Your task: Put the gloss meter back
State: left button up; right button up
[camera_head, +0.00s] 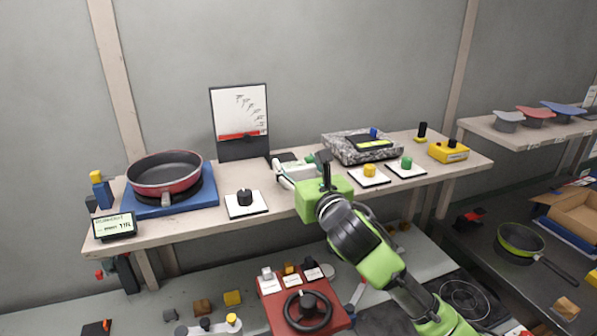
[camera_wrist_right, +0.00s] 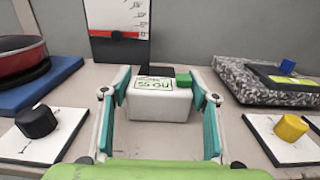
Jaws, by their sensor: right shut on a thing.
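The gloss meter, a white box with a small display and a green block on top (camera_wrist_right: 158,105), sits between the teal-padded fingers of my right gripper (camera_wrist_right: 160,88). The fingers are shut on its two sides. In the head view the meter (camera_head: 299,170) is partly hidden by my right gripper, over the middle of the wooden shelf (camera_head: 185,226). A dark flat pad (camera_head: 282,158) shows just behind it. I cannot tell whether the meter touches the shelf. My left gripper is not in view.
A red pan (camera_head: 165,171) on a blue base stands left. A white card with a black knob (camera_head: 245,197) is left of the meter. A chart board (camera_head: 240,149) stands behind. A granite block (camera_head: 340,151) and cards with yellow (camera_head: 369,170) and green (camera_head: 406,162) knobs are right.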

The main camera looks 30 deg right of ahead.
jog(key=shift+s+a, duration=0.1)
jog(key=shift+s, duration=0.05)
jog(key=shift+s+a+r, duration=0.1)
jog(key=o, duration=1.4)
jog(key=shift+c, duration=0.2)
jog(key=shift+o, duration=0.4)
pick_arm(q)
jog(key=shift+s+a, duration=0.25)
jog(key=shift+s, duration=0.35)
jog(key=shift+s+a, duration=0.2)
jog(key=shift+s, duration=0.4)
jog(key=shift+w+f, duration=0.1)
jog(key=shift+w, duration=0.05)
